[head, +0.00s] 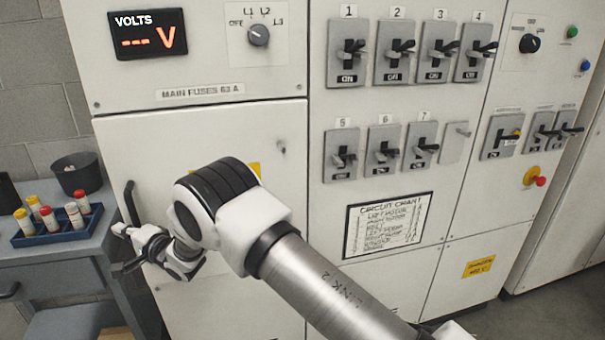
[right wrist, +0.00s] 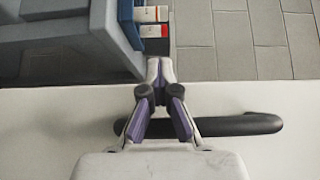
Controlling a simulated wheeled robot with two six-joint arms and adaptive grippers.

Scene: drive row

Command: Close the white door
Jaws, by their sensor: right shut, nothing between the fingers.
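The white door (head: 250,300) is the lower left panel of the cabinet, under the "MAIN FUSES 63 A" label. It looks about flush with the cabinet; I cannot tell whether a small gap remains. Its black upright handle (head: 131,203) is near its left edge. My right gripper (head: 122,238) is shut and empty, in front of the door's left edge by the handle's lower part. In the right wrist view its fingertips (right wrist: 160,68) meet, and the handle (right wrist: 240,125) passes behind the fingers. I cannot tell whether they touch it. My left gripper is out of view.
A grey cart (head: 60,262) stands left of the door, close to my right gripper. It carries a blue tray (head: 50,238) of capped tubes and a dark cup (head: 78,173). Switches (head: 347,62) line the cabinet to the right. Grey floor (head: 545,305) is free at lower right.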

